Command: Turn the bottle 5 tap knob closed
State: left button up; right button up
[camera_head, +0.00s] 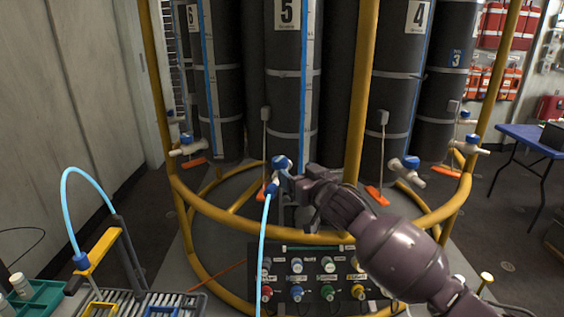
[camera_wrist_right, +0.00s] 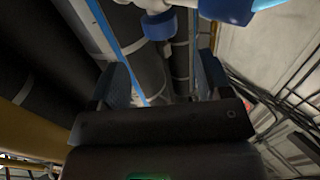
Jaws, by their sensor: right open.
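Bottle 5 (camera_head: 284,95) is a tall dark cylinder at the top centre of the head view, marked with a white "5" label. Its tap has a blue knob (camera_head: 281,161) at the front, with a light blue hose (camera_head: 263,235) running down from it. My right gripper (camera_head: 293,183) is just right of and slightly below the knob, its jaws open; contact cannot be told. In the right wrist view, the open fingers (camera_wrist_right: 162,85) show no object between them. A white tap fitting with blue parts (camera_wrist_right: 158,24) is beyond them at the top. My left gripper is not in view.
A yellow frame (camera_head: 362,100) surrounds the bottles, with one post right of bottle 5. Bottle 4's tap (camera_head: 407,167) stands to the right. A panel of coloured knobs (camera_head: 312,278) is below. A blue table (camera_head: 530,137) stands far right.

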aim_at(284, 165)
jog(key=b+x, duration=0.1)
jog(key=x, duration=0.6)
jog(key=shift+w+a+f+b, duration=0.1)
jog(key=shift+a+f+b, duration=0.05)
jog(key=shift+f+b, duration=0.15)
jog(key=shift+w+a+r, duration=0.25)
jog(key=shift+w+a, duration=0.1)
jog(key=shift+w, duration=0.35)
jog(key=c, duration=0.9)
